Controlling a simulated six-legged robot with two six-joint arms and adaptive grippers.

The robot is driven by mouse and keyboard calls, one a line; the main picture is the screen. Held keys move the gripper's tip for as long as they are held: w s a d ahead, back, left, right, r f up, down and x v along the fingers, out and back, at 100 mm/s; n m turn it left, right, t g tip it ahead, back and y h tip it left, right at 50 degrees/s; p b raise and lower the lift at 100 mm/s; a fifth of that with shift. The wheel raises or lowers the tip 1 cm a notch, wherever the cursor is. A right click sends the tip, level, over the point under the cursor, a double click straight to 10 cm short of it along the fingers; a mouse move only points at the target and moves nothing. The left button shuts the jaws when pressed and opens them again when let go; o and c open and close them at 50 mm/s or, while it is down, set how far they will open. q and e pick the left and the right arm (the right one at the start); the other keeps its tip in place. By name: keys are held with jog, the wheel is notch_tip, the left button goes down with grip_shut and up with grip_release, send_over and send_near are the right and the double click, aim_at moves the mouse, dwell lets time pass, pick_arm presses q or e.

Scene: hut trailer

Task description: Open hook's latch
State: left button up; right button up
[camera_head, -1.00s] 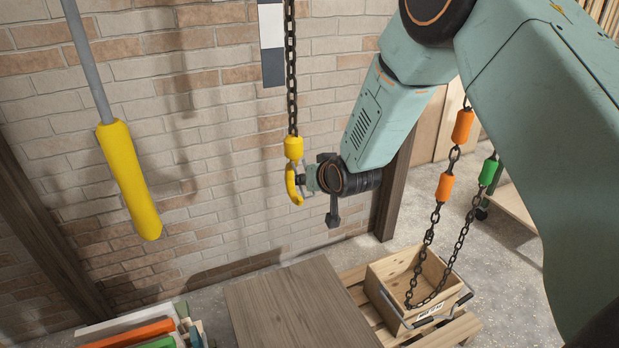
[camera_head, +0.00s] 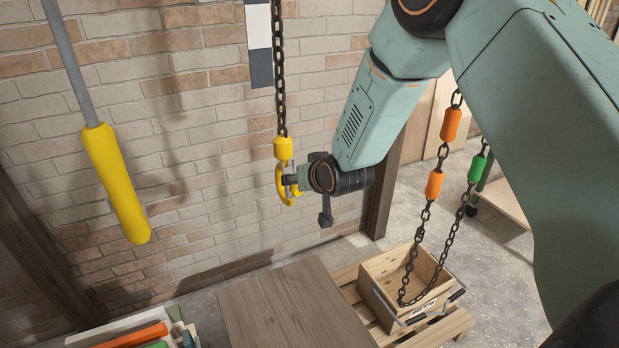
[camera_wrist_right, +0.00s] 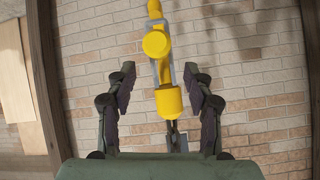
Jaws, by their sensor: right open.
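The yellow hook (camera_head: 283,150) hangs upright from a dark chain in front of the brick wall in the head view. My right gripper (camera_head: 291,185) reaches it from the right, level with the curved part, and partly covers it. In the right wrist view my gripper (camera_wrist_right: 159,70) is open, one finger on either side of the yellow hook (camera_wrist_right: 169,101). I see gaps between both fingers and the hook. A grey strip along the hook may be the latch (camera_wrist_right: 177,73); its state is unclear. My left gripper is out of view.
A yellow-handled grey rod (camera_head: 115,182) hangs at left. A wooden table (camera_head: 290,308) stands below the hook. A wooden crate (camera_head: 377,268) on a pallet sits to its right, with chains carrying orange and green sleeves (camera_head: 450,124) hanging above it.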

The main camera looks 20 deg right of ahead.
jog(key=v, duration=1.1)
